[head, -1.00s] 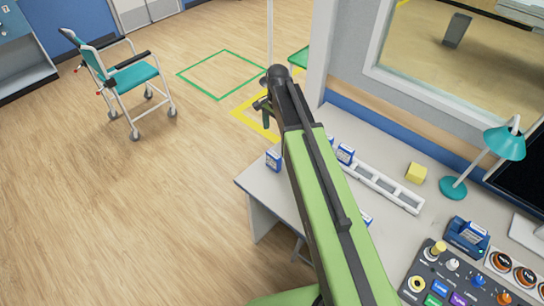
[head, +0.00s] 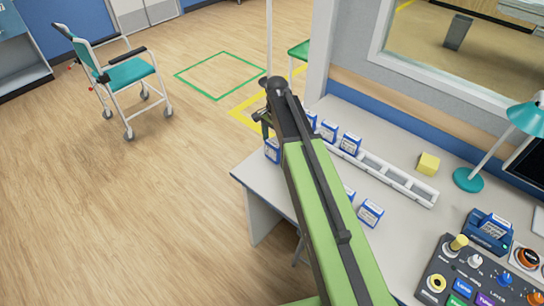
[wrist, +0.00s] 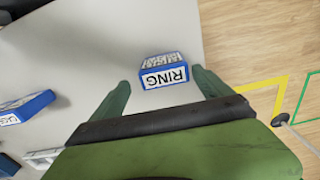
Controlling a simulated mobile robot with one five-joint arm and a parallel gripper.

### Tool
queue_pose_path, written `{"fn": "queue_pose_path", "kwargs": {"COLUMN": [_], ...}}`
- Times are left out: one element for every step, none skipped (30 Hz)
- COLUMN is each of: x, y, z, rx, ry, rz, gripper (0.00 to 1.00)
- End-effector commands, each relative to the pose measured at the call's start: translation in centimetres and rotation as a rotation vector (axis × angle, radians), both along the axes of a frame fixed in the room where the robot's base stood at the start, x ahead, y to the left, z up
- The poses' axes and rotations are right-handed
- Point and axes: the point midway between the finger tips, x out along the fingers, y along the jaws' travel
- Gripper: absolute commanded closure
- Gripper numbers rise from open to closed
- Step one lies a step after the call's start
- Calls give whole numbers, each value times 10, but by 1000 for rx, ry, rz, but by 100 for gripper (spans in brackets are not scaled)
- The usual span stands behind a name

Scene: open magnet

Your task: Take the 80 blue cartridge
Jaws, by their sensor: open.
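Several blue cartridges with white labels stand on the desk. One cartridge (head: 272,152) is near the desk's left corner, partly behind my gripper (head: 264,118). In the wrist view a blue cartridge labelled RING (wrist: 164,72) lies ahead between the two green fingers of my gripper (wrist: 161,82). The fingers are apart and hold nothing. A second blue cartridge (wrist: 26,107) shows at the left of the wrist view. Another cartridge (head: 370,213) is right of my arm. I cannot read an 80 on any.
A white slotted rack (head: 421,193) runs along the desk. A yellow block (head: 428,163), a teal lamp (head: 468,180), a blue device (head: 489,232) and a control panel (head: 450,283) are to the right. A wheelchair (head: 127,77) stands on the open floor at left.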

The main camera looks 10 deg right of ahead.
Motion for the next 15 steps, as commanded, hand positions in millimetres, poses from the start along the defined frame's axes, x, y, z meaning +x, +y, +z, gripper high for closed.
{"fn": "queue_pose_path", "kwargs": {"x": [0, 0, 1, 1, 1, 1, 2, 2, 2, 1, 2, 2, 1, 1, 2], "y": [1, 2, 3, 5, 6, 8, 10, 10, 10, 10, 10, 10, 10, 10, 10], "z": [-4, -8, -14, -19, -24, -32, -37, -43, -49, -52, -54, -54, -54, -52, -51], "rx": [0, 0, 0, 0, 0, 0, 0, 0, 0, 0, 0, 0, 0, 0, 0], "ry": [0, 0, 0, 0, 0, 0, 0, 0, 0, 0, 0, 0, 0, 0, 0], "rz": [0, 1, 1, 1, 1, 1, 0, 0, 0, 0, 0, 0, 0, 0, 1], "gripper": [11, 11, 11, 11, 11, 11, 11, 11, 11, 11, 11, 11, 11, 11, 11]}}
